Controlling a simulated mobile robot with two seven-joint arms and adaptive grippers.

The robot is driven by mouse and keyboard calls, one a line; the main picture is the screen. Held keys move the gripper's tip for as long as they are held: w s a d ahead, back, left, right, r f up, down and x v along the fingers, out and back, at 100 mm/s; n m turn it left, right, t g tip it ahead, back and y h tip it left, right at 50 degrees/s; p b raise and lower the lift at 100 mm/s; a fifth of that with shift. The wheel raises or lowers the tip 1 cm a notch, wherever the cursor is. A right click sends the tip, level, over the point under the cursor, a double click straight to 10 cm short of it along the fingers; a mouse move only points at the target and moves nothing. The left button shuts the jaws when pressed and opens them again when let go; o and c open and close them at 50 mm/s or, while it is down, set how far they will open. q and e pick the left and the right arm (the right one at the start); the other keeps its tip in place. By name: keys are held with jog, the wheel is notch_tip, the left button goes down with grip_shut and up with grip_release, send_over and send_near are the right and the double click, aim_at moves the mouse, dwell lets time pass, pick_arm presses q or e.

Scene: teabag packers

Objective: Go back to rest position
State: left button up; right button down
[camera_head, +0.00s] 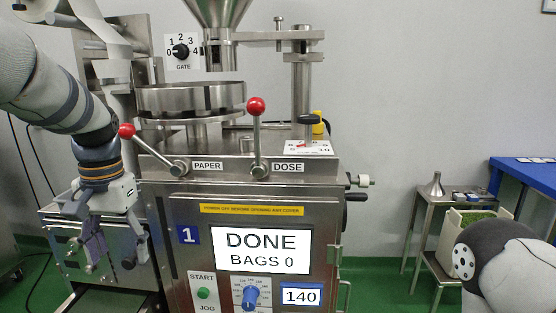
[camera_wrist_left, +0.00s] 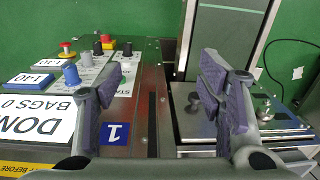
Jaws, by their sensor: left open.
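My left gripper (camera_head: 112,250) is in the head view at the left, pointing down in front of the machine's left side. Its fingers are spread and nothing is between them. In the left wrist view the open fingers (camera_wrist_left: 165,105) hang over the machine's front edge, near the blue number 1 plate (camera_wrist_left: 115,133). My right arm shows only as a rounded link at the lower right of the head view; its gripper is out of frame. The teabag machine (camera_head: 320,215) stands in the middle, and its screen (camera_head: 262,250) reads DONE, BAGS 0.
Two red-knobbed levers, PAPER (camera_head: 126,131) and DOSE (camera_head: 256,106), stick up from the machine. A small steel table (camera_head: 437,199) with a funnel and a blue-topped table (camera_head: 527,168) stand at the right. Green floor (camera_head: 385,260) lies open between machine and tables.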

pick_arm(q)
jog(key=s+a+f+g, duration=0.1)
jog(key=s+f, duration=0.4)
jog(key=f, duration=0.8)
jog(key=s+f, duration=0.5)
jog(key=f, duration=0.8)
jog(key=s+d+f, duration=0.2)
jog(key=s+f, duration=0.1)
jog(key=s, duration=0.9)
jog(key=s+d+f, duration=0.3)
jog(key=s, duration=0.9)
jog(key=shift+s+h, duration=0.2)
jog(key=shift+h, duration=0.1)
pick_arm(e)
jog(key=shift+w+a, duration=0.75)
jog(key=shift+w, duration=0.1)
pick_arm(q)
jog(key=shift+f, duration=0.1)
